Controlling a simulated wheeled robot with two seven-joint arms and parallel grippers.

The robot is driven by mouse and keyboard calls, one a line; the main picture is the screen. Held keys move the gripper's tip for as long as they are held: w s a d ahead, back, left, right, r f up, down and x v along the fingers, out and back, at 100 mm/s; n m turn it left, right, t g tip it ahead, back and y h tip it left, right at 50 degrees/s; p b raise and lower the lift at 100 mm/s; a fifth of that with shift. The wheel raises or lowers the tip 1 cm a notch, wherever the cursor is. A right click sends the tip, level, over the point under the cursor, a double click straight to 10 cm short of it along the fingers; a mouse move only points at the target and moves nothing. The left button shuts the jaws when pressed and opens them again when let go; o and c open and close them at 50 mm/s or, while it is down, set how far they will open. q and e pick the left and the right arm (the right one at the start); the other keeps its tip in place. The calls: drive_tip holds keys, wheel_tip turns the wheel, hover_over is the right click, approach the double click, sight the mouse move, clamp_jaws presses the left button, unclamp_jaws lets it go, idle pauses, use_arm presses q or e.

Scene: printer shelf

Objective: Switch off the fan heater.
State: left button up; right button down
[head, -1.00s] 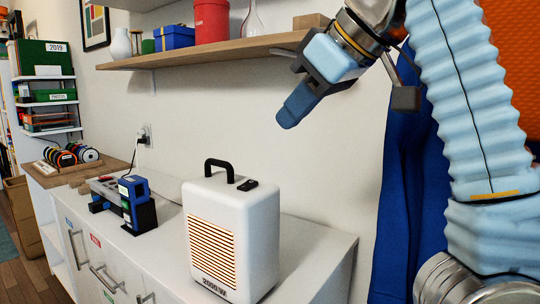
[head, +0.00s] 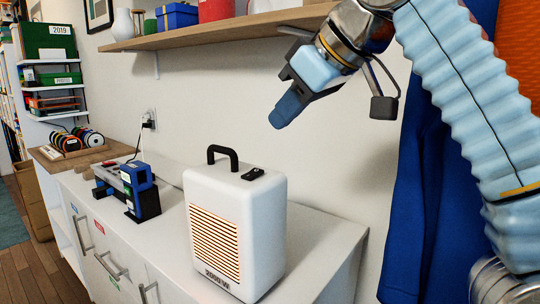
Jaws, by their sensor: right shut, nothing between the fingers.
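The white fan heater (head: 262,225) stands upright on the white cabinet, with a black handle on top and an orange-lit grille on its front. A small black switch (head: 253,174) sits on its top, to the right of the handle. My right gripper (head: 283,116) hangs above and a little to the right of the switch, clear of the heater. It is shut and empty, its blue fingertips pointing down and left. My left gripper is not in view.
A wooden wall shelf (head: 215,36) with a blue box and vases runs above. A blue and black device (head: 140,190) stands left of the heater on the white cabinet (head: 325,240). A plug (head: 148,120) sits in the wall socket. A blue cloth (head: 425,190) hangs at right.

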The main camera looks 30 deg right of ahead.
hover_over(270, 178)
drive_tip(key=f, duration=0.4)
drive_tip(key=shift+a+f, duration=0.1)
drive_tip(key=shift+a, duration=0.15)
wheel_tip(270, 178, down, 2)
drive_tip(key=shift+s+d+f+b, duration=0.15)
drive_tip(key=shift+f+b, duration=0.1)
drive_tip(key=shift+b, duration=0.65)
drive_tip(key=shift+d+f, duration=0.1)
drive_tip(key=shift+f, duration=0.4)
drive_tip(key=shift+d+f+b, duration=0.1)
drive_tip(key=shift+f+b, duration=0.2)
drive_tip(key=shift+f, duration=0.15)
drive_tip(key=shift+r, duration=0.1)
